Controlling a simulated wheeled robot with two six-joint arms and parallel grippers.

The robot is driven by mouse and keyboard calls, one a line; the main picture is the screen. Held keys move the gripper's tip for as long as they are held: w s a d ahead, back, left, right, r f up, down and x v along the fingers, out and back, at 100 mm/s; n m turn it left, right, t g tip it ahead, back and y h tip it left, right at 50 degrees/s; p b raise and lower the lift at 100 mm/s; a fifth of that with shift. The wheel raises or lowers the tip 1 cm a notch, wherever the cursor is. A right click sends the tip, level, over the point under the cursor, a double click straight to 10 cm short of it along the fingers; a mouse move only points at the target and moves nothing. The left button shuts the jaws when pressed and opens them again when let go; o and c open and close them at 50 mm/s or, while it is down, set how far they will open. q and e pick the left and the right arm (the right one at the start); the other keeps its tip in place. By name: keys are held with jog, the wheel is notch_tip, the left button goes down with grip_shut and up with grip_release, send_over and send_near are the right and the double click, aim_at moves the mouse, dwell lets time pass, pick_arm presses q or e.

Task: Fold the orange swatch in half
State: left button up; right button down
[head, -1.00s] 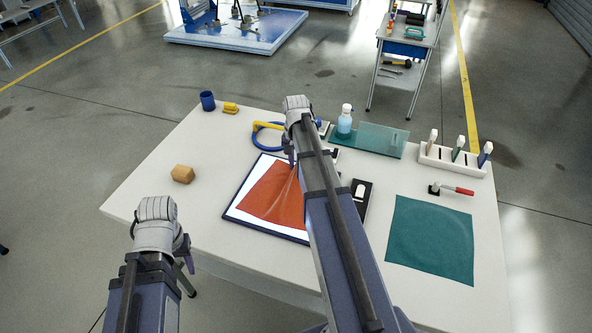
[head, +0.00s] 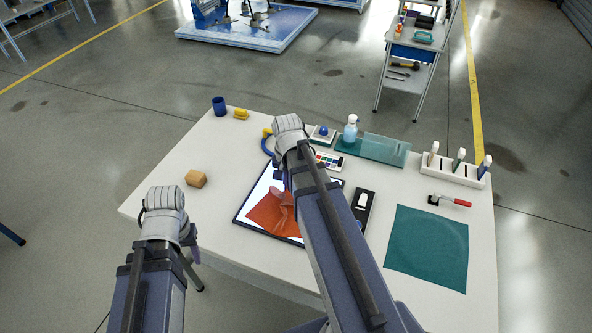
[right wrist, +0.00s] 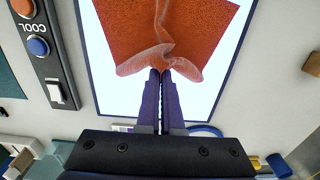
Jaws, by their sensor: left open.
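The orange swatch (head: 266,214) lies on a white, dark-framed panel (head: 262,182), with its far part drawn up and creased. My right arm hides its right side in the head view. In the right wrist view the swatch (right wrist: 205,28) has a ridge running to my right gripper (right wrist: 161,74), whose fingers are close together on its gathered edge. Rounded folds bulge on both sides of the fingertips. My right gripper also shows over the panel in the head view (head: 284,180). My left gripper (head: 191,250) is open and empty, off the table's near left edge.
A black control box (head: 363,208) stands right of the panel, and a teal cloth (head: 428,247) lies further right. A wooden block (head: 196,179) is at left. A color card (head: 329,160), spray bottle (head: 350,129) and marker rack (head: 455,170) stand behind. The table's left front is clear.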

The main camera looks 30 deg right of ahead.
jog(key=s+a+f+b, duration=0.1)
jog(key=f, duration=0.1)
jog(key=s+a+f+b, duration=0.1)
jog(key=a+f+b, duration=0.1)
jog(key=s+a+f+b, duration=0.1)
jog(key=s+f+b, duration=0.1)
jog(key=shift+a+f, duration=0.2)
jog(key=shift+a, duration=0.15)
grip_release()
dwell(1.0)
jog(key=shift+s, duration=0.1)
jog(key=shift+s+a, duration=0.4)
jog(key=shift+a, duration=0.4)
notch_tip(320, 180, up, 9)
jog(key=p, duration=0.9)
jog(key=shift+d, duration=0.2)
